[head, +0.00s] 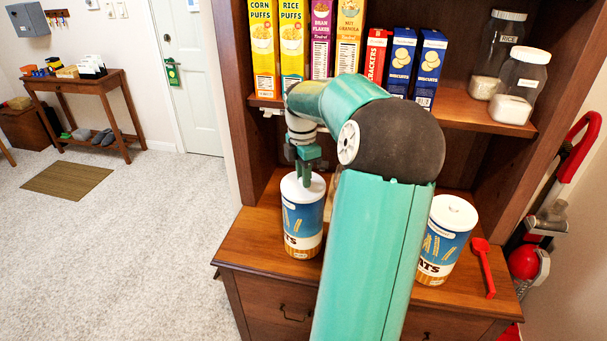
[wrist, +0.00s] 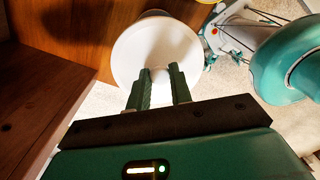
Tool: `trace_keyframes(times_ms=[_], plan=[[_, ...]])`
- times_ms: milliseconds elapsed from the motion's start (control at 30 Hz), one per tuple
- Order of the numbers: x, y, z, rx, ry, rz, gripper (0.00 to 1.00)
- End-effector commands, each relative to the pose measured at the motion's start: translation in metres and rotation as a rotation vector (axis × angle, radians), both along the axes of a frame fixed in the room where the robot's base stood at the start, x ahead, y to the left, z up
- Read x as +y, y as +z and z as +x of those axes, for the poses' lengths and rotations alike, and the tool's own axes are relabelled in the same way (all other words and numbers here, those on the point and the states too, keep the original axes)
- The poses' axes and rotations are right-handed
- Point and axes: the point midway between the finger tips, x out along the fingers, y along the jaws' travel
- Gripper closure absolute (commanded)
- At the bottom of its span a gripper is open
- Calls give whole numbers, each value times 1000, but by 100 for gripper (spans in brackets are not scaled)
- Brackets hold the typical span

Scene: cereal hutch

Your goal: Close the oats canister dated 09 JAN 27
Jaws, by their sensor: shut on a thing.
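A blue-and-white oats canister (head: 302,222) stands upright at the left of the hutch counter, with a white lid (head: 291,190) at its top. My gripper (head: 304,182) points down over this lid. In the wrist view the two green fingers (wrist: 162,84) are shut on the middle of the white lid (wrist: 158,45), apparently on its knob, which they mostly hide. I cannot tell whether the lid is fully seated. A second oats canister (head: 444,243) with a white lid stands to the right, beyond my arm. No date is readable on either.
A red scoop (head: 484,268) lies right of the second canister. The shelf above (head: 455,106) holds cereal boxes (head: 292,45), biscuit boxes (head: 429,68) and two jars (head: 519,86). My arm hides the counter's middle. Open floor (head: 140,240) lies left of the hutch.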

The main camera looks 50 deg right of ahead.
Motion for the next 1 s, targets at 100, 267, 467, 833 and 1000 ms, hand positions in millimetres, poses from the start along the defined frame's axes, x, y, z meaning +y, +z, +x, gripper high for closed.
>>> trace_keyframes(times_ms=[100, 267, 467, 833, 1000], plan=[[0, -1, -1, 1, 0, 2, 97], [0, -1, -1, 1, 0, 2, 65], [0, 0, 0, 0, 0, 1, 53], [0, 0, 0, 0, 0, 1, 39], [0, 4, 0, 0, 0, 0, 39]])
